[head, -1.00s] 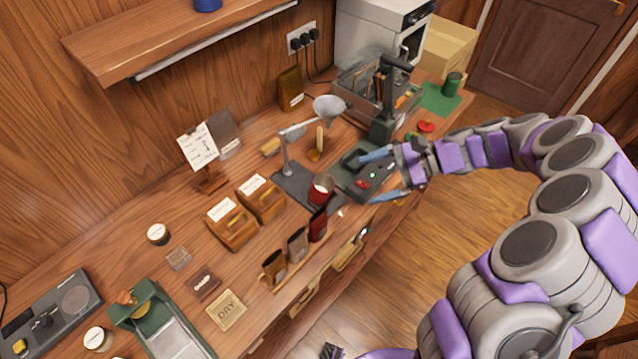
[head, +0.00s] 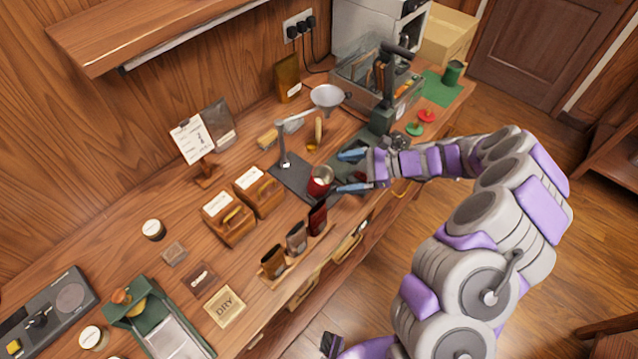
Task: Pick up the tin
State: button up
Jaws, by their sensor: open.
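The tin is just left of the fingertips. The lower fingertip is close beside the tin's right side; I cannot tell if it touches. Nothing is seen between the fingers.
A funnel (head: 327,96) hangs on the stand behind the tin. Several dark pouches (head: 297,238) stand in a rack at the counter's front edge, close to the tin. Wooden boxes (head: 229,219) are to the left.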

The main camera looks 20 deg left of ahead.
jog(key=shift+b+x, duration=0.95)
jog(key=shift+x, duration=3)
jog(key=shift+w+f, duration=0.1)
jog(key=shift+d, duration=0.1)
jog(key=c, duration=1.2)
notch_tip(320, 180, up, 27)
jog(key=p, duration=0.6)
jog(key=h+b, duration=0.2)
jog(key=b, duration=0.1)
send_over(311, 179)
jog(key=w+d, duration=0.2)
notch_tip(311, 179, down, 17)
jog(key=shift+m+g+h, duration=0.3)
jog(key=shift+m+g, duration=0.1)
jog(key=shift+d+f+b, duration=0.1)
jog(key=shift+f+b, duration=1.9)
jog(key=shift+f, duration=2.45)
